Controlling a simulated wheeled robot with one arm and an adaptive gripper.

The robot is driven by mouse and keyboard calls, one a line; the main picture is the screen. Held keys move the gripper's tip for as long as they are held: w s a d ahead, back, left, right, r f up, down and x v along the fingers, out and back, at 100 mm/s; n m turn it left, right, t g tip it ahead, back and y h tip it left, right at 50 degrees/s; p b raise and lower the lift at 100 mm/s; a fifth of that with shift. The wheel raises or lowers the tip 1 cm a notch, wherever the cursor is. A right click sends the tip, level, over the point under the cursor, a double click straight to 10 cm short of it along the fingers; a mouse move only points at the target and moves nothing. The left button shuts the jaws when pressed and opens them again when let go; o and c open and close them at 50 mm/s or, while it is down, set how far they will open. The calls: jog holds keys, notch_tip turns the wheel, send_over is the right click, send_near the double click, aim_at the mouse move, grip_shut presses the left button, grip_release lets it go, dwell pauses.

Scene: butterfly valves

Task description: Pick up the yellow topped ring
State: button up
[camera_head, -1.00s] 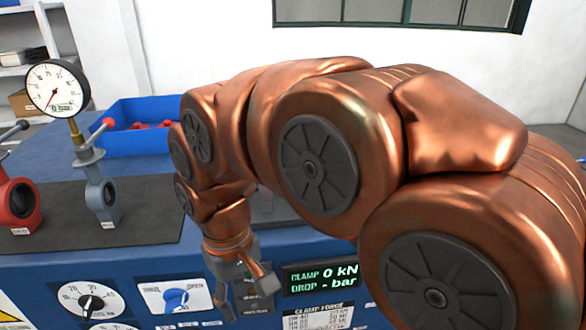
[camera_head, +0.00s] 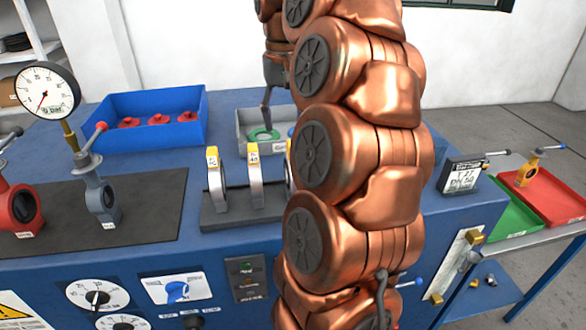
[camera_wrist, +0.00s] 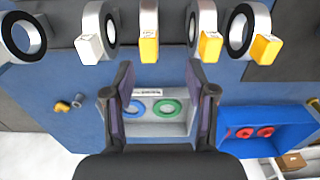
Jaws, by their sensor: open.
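Several upright grey rings stand in a row on a dark rack. In the head view, two with yellow tops show clearly, one at left (camera_head: 216,190) and one to its right (camera_head: 256,188); another is mostly hidden behind my arm. The wrist view shows three yellow-topped rings, at the middle (camera_wrist: 149,22), right of middle (camera_wrist: 192,28) and right (camera_wrist: 240,30). A white-topped ring (camera_wrist: 92,22) is further left. My gripper (camera_wrist: 160,85) is open and empty, apart from the rings, over the table near the grey tray. My arm hides part of it in the head view.
A grey tray (camera_head: 243,137) holds a green ring (camera_head: 263,134) and a blue ring (camera_wrist: 135,108). A blue bin (camera_head: 207,105) holds red parts. Left are a gauge (camera_head: 46,90) and handled valves. Right are a small display (camera_head: 462,176) and red and green trays.

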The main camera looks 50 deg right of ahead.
jog(key=shift+d+r, duration=0.15)
jog(key=shift+d, duration=0.25)
jog(key=shift+s, duration=0.1)
notch_tip(320, 180, down, 2)
jog(key=shift+f+b, duration=0.15)
jog(key=shift+b, duration=1)
jog(key=f+b, duration=0.3)
jog(key=shift+s+d+f, duration=0.2)
jog(key=shift+s+f, duration=0.1)
jog(key=shift+s, duration=0.05)
jog(key=shift+s+d+p, duration=0.1)
jog(key=shift+p, duration=0.35)
jog(key=shift+f, duration=0.9)
grip_shut()
